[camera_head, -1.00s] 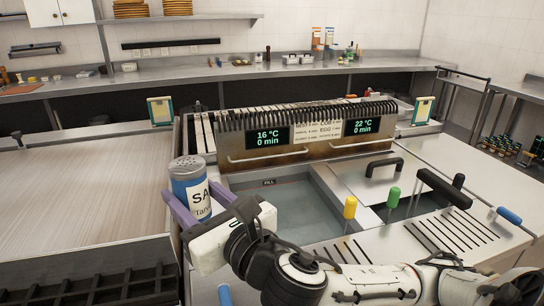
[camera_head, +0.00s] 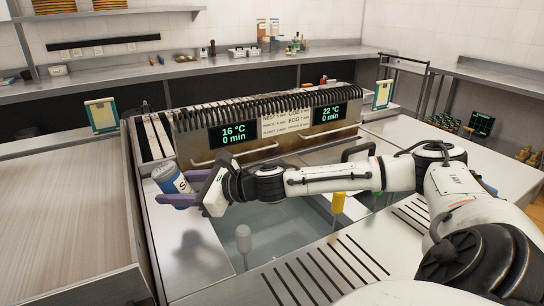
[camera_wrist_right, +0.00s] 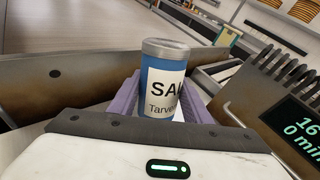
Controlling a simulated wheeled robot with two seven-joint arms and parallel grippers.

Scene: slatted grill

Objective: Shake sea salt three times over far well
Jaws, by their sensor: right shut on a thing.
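The salt shaker (camera_head: 172,182) is a blue can with a white label and a grey lid. It is tilted, its lid toward the upper left in the head view, over the steel counter left of the basin. My right gripper (camera_head: 180,197) is shut on it with purple fingers around its body. In the wrist view, the shaker (camera_wrist_right: 163,85) stands between both fingers, its lower end hidden by the gripper. A water-filled basin (camera_head: 290,238) lies right of the gripper, partly behind my arm. I cannot tell which well is the far one. My left gripper is not in view.
A slatted grill (camera_head: 270,108) with two displays stands behind the basin. A grey-topped handle (camera_head: 243,240) and a yellow handle (camera_head: 337,203) stick up near the basin. A wide pale wooden surface (camera_head: 60,225) at left is clear.

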